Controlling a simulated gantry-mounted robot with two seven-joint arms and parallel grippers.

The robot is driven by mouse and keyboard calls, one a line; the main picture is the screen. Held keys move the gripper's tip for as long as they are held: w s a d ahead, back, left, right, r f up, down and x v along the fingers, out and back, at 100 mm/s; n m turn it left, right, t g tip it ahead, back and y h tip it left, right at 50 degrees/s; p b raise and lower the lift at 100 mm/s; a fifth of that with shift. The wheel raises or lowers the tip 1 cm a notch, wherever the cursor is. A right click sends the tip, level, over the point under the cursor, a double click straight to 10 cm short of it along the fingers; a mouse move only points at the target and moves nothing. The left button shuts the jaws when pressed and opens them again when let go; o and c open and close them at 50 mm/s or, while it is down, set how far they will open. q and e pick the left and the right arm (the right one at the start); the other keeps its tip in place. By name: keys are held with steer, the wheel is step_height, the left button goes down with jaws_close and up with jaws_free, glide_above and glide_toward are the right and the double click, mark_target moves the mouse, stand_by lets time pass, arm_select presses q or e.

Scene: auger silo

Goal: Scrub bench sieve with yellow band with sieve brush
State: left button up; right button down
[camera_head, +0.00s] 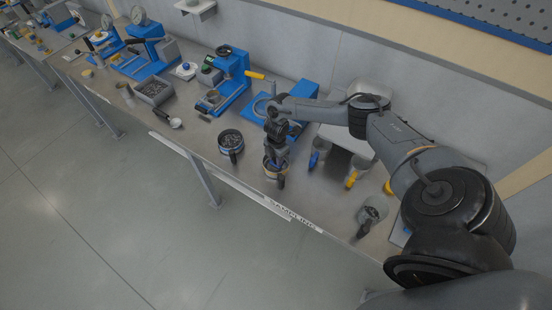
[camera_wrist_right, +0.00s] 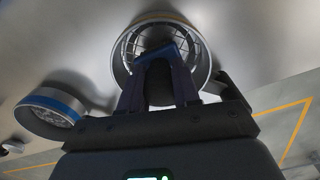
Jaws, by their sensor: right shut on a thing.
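The bench sieve with the yellow band (camera_head: 269,172) stands on the steel bench, its dark handle toward the front edge. In the right wrist view its round rim (camera_wrist_right: 122,72) and wire mesh show straight ahead of the fingers. My right gripper (camera_head: 277,156) points down over this sieve. It is shut on the sieve brush, of which a blue part (camera_wrist_right: 168,50) shows between the fingertips, over the sieve's opening. Fingers and brush hide the middle of the mesh, so I cannot tell whether bristles touch it. My left gripper is in neither view.
A blue-banded sieve (camera_head: 231,142) with dark contents stands close left; it also shows in the right wrist view (camera_wrist_right: 50,108). A blue-handled tool (camera_head: 314,158) and a yellow-handled tool (camera_head: 351,180) lie to the right. A blue device (camera_head: 233,80) stands behind.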

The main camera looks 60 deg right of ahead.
steer(key=shift+s+d+f+b, duration=0.1)
steer(key=shift+d+f+b, duration=0.1)
steer(key=shift+d+b, duration=0.7)
steer(key=shift+d, duration=0.3)
steer(key=shift+s+p, duration=0.1)
steer(key=shift+p, duration=0.25)
steer(key=shift+s+r+p, duration=0.1)
steer(key=shift+r+p, duration=0.05)
steer(key=shift+p, duration=0.15)
